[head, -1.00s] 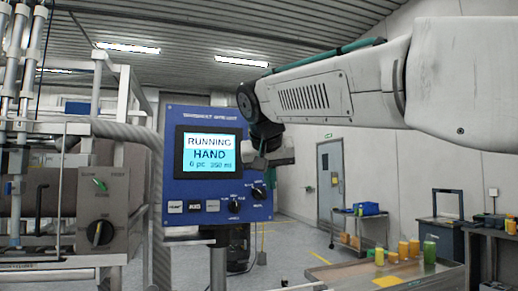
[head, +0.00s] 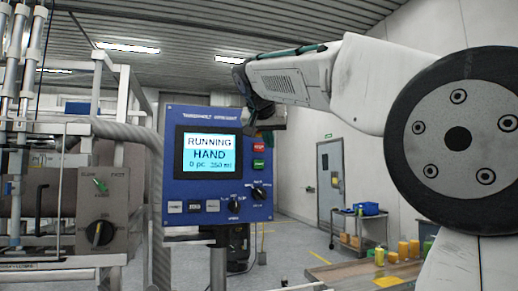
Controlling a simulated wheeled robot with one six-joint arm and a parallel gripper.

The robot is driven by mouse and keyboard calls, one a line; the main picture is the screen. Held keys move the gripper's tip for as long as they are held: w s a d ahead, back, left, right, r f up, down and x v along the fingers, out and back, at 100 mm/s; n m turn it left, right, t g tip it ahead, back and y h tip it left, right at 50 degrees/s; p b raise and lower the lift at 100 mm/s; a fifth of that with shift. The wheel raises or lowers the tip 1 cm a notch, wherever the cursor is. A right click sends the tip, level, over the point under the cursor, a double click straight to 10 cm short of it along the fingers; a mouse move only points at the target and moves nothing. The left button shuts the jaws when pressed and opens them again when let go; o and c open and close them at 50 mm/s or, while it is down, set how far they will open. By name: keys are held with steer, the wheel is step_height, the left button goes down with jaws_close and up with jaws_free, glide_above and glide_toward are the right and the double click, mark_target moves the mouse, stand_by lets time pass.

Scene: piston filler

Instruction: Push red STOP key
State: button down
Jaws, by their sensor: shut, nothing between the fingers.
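The red STOP key (head: 258,146) is on the right side of the blue control panel (head: 180,112), beside the screen. A green key (head: 258,163) sits just below it. My gripper (head: 266,134) is small and dark in the head view, just above the red key in the picture. It is shut and empty. Whether it touches the key or the panel cannot be told. The red key's face is in view.
White, black and grey buttons (head: 194,206) and dark knobs (head: 258,191) sit low on the panel. A grey box with a rotary switch (head: 100,232) and the filler's metal frame stand left. A bench with yellow containers (head: 403,250) stands right.

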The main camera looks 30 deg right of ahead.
mark_target(261, 143)
steer(key=shift+w+d, duration=0.35)
steer(key=shift+w, duration=0.8)
steer(key=shift+w+d, duration=0.3)
steer(key=shift+w, duration=0.8)
steer(key=shift+w+d, duration=0.35)
steer(key=shift+w, duration=0.8)
steer(key=shift+w+d, duration=0.1)
steer(key=shift+w, duration=0.3)
steer(key=shift+w+d, duration=0.1)
steer(key=shift+w, duration=0.3)
steer(key=shift+s, duration=0.1)
steer(key=shift+s+a, duration=0.2)
steer(key=shift+s, duration=0.5)
steer(key=shift+s, duration=0.1)
steer(key=s, duration=0.2)
steer(key=s+a, duration=0.1)
steer(key=s, duration=0.1)
steer(key=shift+s+a, duration=0.2)
steer(key=shift+s, duration=0.15)
